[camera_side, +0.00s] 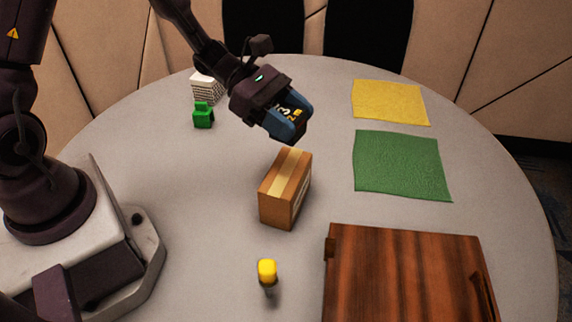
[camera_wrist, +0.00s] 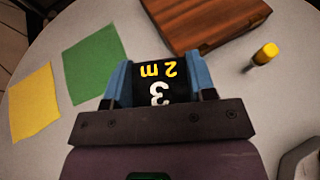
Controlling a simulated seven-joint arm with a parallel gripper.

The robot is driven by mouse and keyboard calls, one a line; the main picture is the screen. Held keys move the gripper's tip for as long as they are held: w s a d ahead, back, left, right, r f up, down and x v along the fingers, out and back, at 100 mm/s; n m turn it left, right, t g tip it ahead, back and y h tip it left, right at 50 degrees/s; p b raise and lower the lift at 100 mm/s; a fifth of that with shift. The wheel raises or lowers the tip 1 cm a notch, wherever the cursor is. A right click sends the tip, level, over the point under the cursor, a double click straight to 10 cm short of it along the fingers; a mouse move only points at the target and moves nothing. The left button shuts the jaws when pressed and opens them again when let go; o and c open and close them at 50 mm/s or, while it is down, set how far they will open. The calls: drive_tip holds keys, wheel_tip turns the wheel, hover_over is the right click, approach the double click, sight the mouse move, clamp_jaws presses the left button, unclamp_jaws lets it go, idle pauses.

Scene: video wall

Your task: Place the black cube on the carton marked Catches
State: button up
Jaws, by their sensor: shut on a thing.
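My gripper (camera_side: 288,122) is shut on the black cube (camera_side: 293,113) and holds it in the air above the table, behind and above the carton. The cube carries white and yellow characters, "3" and "2 m" in the wrist view (camera_wrist: 158,82), between the blue fingers. The brown carton (camera_side: 284,190) stands on the table with a pale tape strip along its top. A pale label shows on its right side, but I cannot read it. The cube and carton are apart. The carton is not visible in the wrist view.
A dark wooden box (camera_side: 405,275) stands at the front right, and a small yellow-topped item (camera_side: 267,272) at the front. A green cloth (camera_side: 402,165) and yellow cloth (camera_side: 390,102) lie right. A green object (camera_side: 203,115) and white block (camera_side: 207,90) stand back left.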

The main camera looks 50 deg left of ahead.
sight(289, 172)
drive_tip(key=shift+s+d+f, duration=0.1)
drive_tip(key=shift+f, duration=1.9)
drive_tip(key=shift+s+f, duration=0.1)
drive_tip(key=shift+f, duration=1.9)
drive_tip(key=o, duration=0.9)
drive_tip(key=shift+f, duration=0.15)
drive_tip(key=shift+o, duration=0.2)
drive_tip(key=shift+s+a+r, duration=0.1)
drive_tip(key=shift+a+r, duration=0.2)
drive_tip(key=v, duration=1.1)
drive_tip(key=s+r+m+y, duration=0.6)
drive_tip(key=r+m, duration=0.3)
drive_tip(key=m, duration=0.2)
drive_tip(key=s+r+m+y, duration=0.6)
drive_tip(key=r+m, duration=0.3)
drive_tip(key=m, duration=0.2)
drive_tip(key=shift+s+d+r+t, duration=0.3)
drive_tip(key=shift+s+d+r, duration=0.15)
drive_tip(key=shift+s, duration=0.25)
